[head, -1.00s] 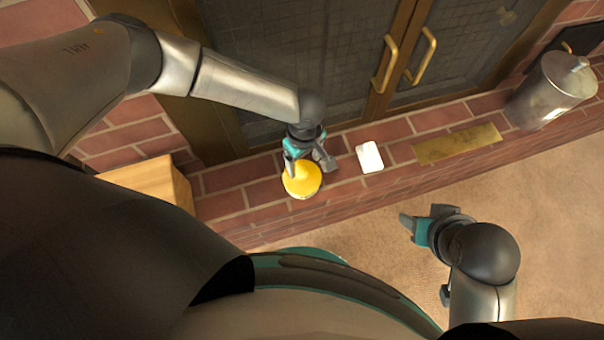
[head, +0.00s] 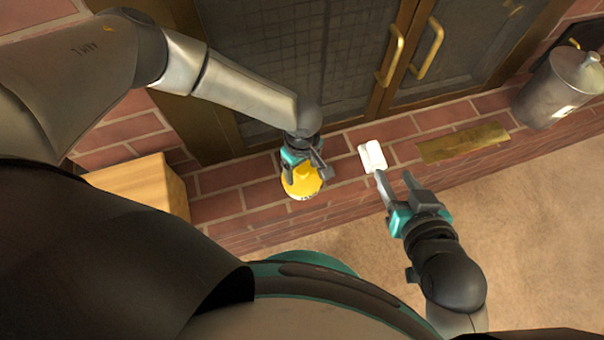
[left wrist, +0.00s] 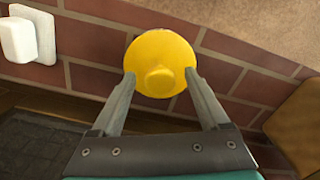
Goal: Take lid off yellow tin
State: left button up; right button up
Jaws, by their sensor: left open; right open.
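The yellow tin (head: 300,186) stands on the brick hearth, its round lid on top. I cannot tell if the fingers touch the lid. My right gripper (head: 397,180) is open and empty, beside the white object and right of the tin.
A small white object (head: 372,155) stands on the hearth between the grippers; it also shows in the left wrist view (left wrist: 28,36). A brass plate (head: 462,143) and a metal canister (head: 560,88) are farther right. A wooden box (head: 135,185) is at left.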

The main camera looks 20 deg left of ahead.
pick_arm(q)
jog(key=shift+f, duration=0.25)
grip_shut()
dwell(0.7)
